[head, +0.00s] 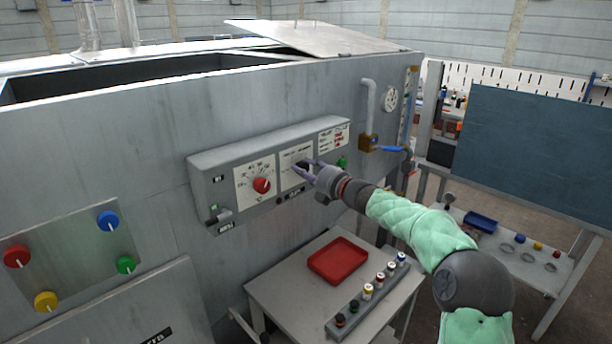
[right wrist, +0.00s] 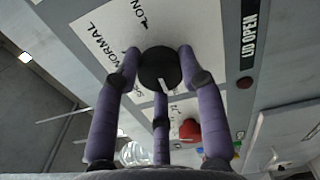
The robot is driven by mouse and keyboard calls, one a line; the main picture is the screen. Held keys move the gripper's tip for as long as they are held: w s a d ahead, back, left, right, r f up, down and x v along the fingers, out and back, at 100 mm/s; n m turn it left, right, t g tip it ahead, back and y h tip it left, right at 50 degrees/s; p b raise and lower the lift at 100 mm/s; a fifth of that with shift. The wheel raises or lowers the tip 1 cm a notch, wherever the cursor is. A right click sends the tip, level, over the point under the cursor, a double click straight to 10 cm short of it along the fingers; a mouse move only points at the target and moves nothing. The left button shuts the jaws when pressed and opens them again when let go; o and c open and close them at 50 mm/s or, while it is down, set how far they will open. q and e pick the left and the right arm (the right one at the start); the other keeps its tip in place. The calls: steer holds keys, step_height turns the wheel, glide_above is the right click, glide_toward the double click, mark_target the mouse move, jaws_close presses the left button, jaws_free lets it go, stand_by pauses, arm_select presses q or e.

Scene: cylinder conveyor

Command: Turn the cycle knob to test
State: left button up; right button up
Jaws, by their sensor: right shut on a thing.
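The cycle knob (right wrist: 159,68) is a round black knob with a white pointer line, on a white label plate (right wrist: 112,32) that reads "NORMAL" and part of "LONG". The pointer line is toward the bottom of the right wrist view, away from both words. I cannot read a "test" mark. My right gripper (head: 308,168) is at the middle plate of the control box in the head view, where its fingers hide most of the knob. In the right wrist view its purple fingers (right wrist: 160,75) are closed around the knob's rim. My left gripper is not in view.
The control box (head: 208,184) also has a red dial (head: 262,185) left of the fingers and a green button (head: 342,163) to the right. A "LID OPEN" label (right wrist: 249,35) is beside the knob. A table with a red tray (head: 338,260) stands below.

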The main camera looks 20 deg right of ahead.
steer(key=shift+f+n, duration=0.15)
steer(key=shift+n, duration=0.15)
steer(key=o, duration=1.1)
steer(key=shift+o, duration=0.2)
steer(key=v, duration=1.2)
